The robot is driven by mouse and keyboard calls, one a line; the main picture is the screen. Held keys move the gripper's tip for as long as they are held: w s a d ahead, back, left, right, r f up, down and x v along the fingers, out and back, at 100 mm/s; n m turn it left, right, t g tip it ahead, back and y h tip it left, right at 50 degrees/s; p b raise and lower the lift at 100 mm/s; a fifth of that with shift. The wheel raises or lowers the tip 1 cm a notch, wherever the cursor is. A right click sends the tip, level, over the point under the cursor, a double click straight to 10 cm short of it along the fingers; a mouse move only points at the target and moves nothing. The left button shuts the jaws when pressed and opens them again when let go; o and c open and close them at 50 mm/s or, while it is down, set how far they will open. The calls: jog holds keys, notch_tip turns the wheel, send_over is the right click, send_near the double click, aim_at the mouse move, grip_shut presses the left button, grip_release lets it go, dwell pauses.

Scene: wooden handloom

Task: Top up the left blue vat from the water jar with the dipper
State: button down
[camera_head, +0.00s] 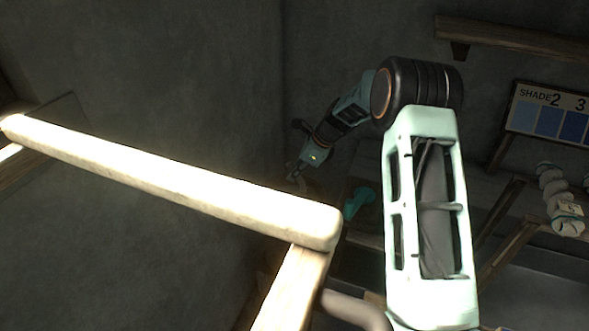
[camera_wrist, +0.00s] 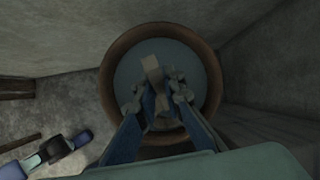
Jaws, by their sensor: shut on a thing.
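My gripper (camera_wrist: 158,98) is in the middle of the wrist view, its fingers shut on a pale wooden piece (camera_wrist: 151,68), which looks like the dipper's handle. The dipper's bowl cannot be made out. Below the fingers is a round vessel with a brown rim (camera_wrist: 107,95) and a flat grey-blue inside (camera_wrist: 128,72). It looks like the water jar, but I cannot be sure. Whether the dipper touches the liquid is unclear. In the head view my gripper (camera_head: 297,172) is small and dark by the back wall. No blue vat can be made out.
A bright wooden beam (camera_head: 170,185) crosses the head view at left, with a post (camera_head: 292,290) below its end. A turquoise object (camera_head: 358,203) lies beyond. At right are a shade board (camera_head: 550,114), a wall shelf (camera_head: 515,38) and pale skeins (camera_head: 560,200). Grey walls stand close around the vessel.

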jog(key=shift+f+b, duration=1.7)
jog(key=shift+f, duration=1.85)
notch_tip(320, 180, up, 17)
jog(key=p, duration=1.2)
